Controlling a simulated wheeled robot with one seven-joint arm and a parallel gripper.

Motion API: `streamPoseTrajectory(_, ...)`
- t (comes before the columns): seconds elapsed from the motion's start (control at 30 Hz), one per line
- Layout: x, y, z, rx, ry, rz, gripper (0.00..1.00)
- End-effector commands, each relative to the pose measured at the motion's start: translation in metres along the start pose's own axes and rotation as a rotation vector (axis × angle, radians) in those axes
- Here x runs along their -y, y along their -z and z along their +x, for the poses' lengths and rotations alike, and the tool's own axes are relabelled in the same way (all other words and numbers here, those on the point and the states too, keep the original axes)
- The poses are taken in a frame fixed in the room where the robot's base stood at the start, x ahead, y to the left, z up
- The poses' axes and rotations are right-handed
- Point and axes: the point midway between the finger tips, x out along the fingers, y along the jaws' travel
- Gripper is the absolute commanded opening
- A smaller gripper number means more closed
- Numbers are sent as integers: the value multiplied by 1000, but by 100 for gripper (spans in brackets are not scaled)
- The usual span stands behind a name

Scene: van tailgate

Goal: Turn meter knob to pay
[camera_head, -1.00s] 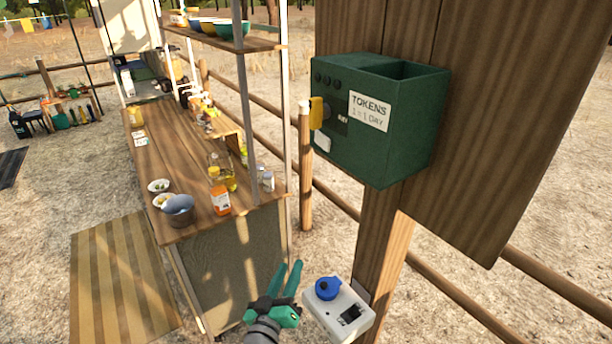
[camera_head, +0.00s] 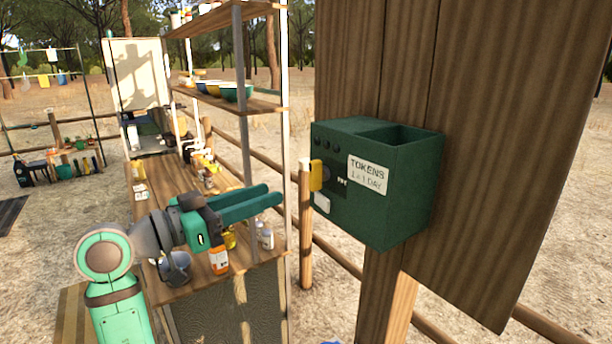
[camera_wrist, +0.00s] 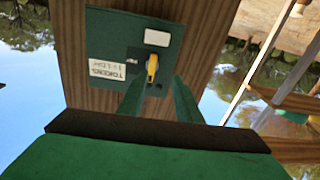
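The green token meter (camera_head: 372,205) is fixed to a wooden post and has a white "TOKENS" label (camera_head: 368,174). Its yellow knob (camera_head: 316,175) sticks out of the front, at the left in the head view. My gripper (camera_head: 272,197) is raised left of the meter and points at its front. Its fingers are apart and empty, short of the knob. In the wrist view the meter front (camera_wrist: 112,48) appears upside down. The knob (camera_wrist: 152,68) shows upright in the gap between the fingertips (camera_wrist: 161,78), beyond them.
A wooden counter (camera_head: 160,202) with an orange-labelled jar (camera_head: 219,260) and other small items stands behind and below my arm. A shelf post (camera_head: 243,95) rises behind the gripper. A wooden board (camera_head: 480,150) backs the meter. A rail fence (camera_head: 335,250) runs behind.

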Motion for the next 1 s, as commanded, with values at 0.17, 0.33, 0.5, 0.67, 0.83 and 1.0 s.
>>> streamPoseTrajectory(0.17, -11, 22, -8, 34, -35, 51, 31)
streamPoseTrajectory(0.33, -14, 24, 1, 41, -43, 57, 31)
streamPoseTrajectory(0.5, -15, 23, 27, 41, -43, 56, 31)
streamPoseTrajectory(0.67, -16, 22, 56, 40, -43, 56, 31)
streamPoseTrajectory(0.83, -17, 21, 81, 39, -42, 56, 31)
streamPoseTrajectory(1.0, -16, 20, 95, 39, -40, 55, 31)
